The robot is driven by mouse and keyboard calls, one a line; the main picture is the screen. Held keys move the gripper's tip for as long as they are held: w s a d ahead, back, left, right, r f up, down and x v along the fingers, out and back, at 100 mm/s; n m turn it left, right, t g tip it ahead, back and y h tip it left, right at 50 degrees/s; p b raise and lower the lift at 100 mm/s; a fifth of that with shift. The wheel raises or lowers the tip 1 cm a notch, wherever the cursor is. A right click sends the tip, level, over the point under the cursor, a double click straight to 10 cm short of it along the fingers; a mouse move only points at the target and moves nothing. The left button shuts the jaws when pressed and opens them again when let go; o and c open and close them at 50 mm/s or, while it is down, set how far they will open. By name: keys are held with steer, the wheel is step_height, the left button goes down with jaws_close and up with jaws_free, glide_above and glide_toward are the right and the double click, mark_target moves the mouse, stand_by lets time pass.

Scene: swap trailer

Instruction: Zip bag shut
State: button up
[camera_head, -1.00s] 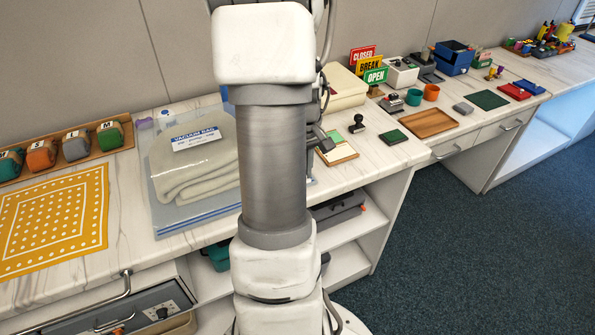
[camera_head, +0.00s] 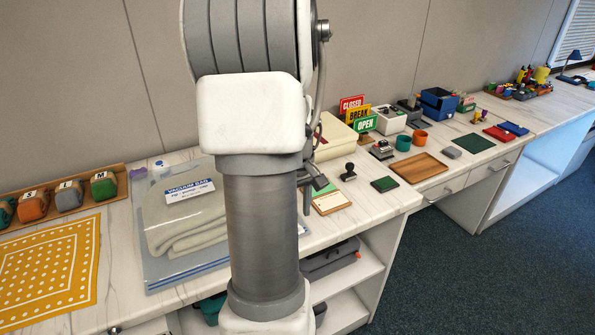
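The vacuum bag (camera_head: 152,258) is a clear, bluish plastic bag lying flat on the marbled counter, left of centre. A folded cream blanket (camera_head: 190,235) is inside it, and a white and blue label (camera_head: 190,191) sits near its top. A blue band runs along its front edge; I cannot tell whether the zip is open or shut. My arm stands in front of the bag's right part and hides it. My gripper is not clearly visible; a small grey piece shows just right of the arm, but its fingers cannot be made out.
A yellow dotted cloth (camera_head: 50,262) and a tray of lettered rolls (camera_head: 122,180) lie left of the bag. To the right are a stamp (camera_head: 348,172), a green pad (camera_head: 384,184), a wooden tray (camera_head: 416,168) and signs (camera_head: 366,124). Open shelves are below.

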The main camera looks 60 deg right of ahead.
step_height(320, 180, up, 14)
steer(key=p, duration=0.2)
steer(key=shift+f, duration=0.15)
stand_by(0.5)
